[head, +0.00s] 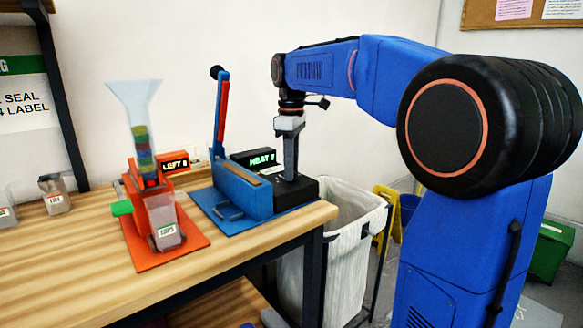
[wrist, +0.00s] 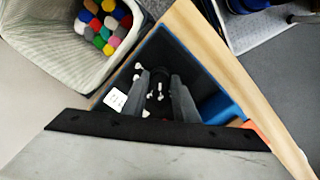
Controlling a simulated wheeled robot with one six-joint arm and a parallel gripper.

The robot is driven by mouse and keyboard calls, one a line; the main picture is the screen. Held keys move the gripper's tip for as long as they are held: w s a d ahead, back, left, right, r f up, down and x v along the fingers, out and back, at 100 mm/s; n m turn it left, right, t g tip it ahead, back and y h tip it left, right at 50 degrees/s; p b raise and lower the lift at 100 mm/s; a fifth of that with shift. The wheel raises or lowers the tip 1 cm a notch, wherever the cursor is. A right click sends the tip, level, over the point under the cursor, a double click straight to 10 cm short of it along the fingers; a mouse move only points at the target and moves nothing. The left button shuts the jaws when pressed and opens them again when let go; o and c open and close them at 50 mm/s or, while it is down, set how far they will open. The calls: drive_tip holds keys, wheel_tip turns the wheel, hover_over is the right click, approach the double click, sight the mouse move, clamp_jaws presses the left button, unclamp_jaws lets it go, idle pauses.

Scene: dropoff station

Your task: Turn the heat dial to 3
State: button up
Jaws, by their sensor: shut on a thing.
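The heat sealer is a blue machine (head: 243,190) on a blue mat, with a raised lever. Its black dial box (head: 293,190) is at the right end, near the table's edge. A small display (head: 254,158) behind it reads HEAT and a digit too small to read surely. My gripper (head: 290,178) points straight down onto the dial box. In the wrist view my gripper (wrist: 160,98) has its two fingers around the dark heat dial, shut on it. The dial is mostly hidden, with small white marks around it.
An orange dispenser (head: 160,215) with a clear funnel stands left of the sealer, its display reading LEFT and a digit. A lined bin (head: 345,225) stands right of the table; the wrist view shows coloured balls in it. A small labelled container (head: 55,195) stands at far left.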

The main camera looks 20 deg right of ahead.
drive_tip(key=shift+m, duration=2.8)
drive_tip(key=o, duration=1.1)
drive_tip(key=shift+c, duration=0.2)
drive_tip(key=shift+r, duration=0.15)
wheel_tip(320, 180, up, 17)
drive_tip(key=s+a+f+m+t, duration=0.1)
drive_tip(key=s+f+m+t, duration=0.1)
drive_tip(key=s+f, duration=1.3)
drive_tip(key=s+a+f+m+t, duration=0.1)
drive_tip(key=s+f+m+t, duration=0.1)
drive_tip(key=s+f, duration=1.3)
wheel_tip(320, 180, down, 7)
drive_tip(key=shift+a+r+t, duration=0.15)
drive_tip(key=shift+a+t, duration=0.1)
drive_tip(key=shift+t, duration=0.15)
